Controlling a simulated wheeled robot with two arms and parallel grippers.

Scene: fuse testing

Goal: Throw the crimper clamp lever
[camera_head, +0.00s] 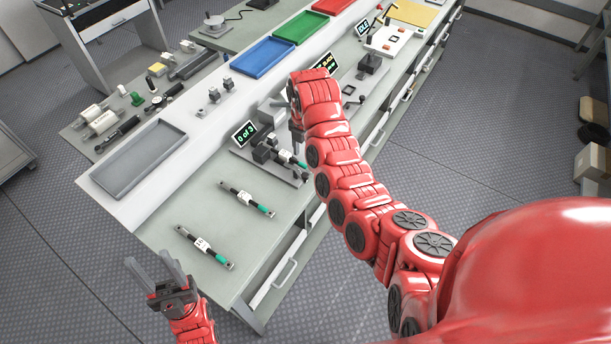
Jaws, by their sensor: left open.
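A grey fixture (262,152) with a small display reading "0 of 3" (245,134) stands on the bench, with a green-ended fuse (291,159) lying in it. I cannot tell for sure whether this is the crimper, and no clamp lever shows clearly on it. My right gripper (296,128) is over the back right of this fixture; my arm and wrist hide most of it and its jaws cannot be made out. My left gripper (158,268) is open and empty, off the bench's near left corner, away from the fixture.
Two fuses (246,198) (204,247) lie on the near bench top. A grey tray (139,160), blue tray (268,57) and green tray (301,27) line the raised shelf. Another station with a black block (370,63) stands further right. Bench top around the near fuses is clear.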

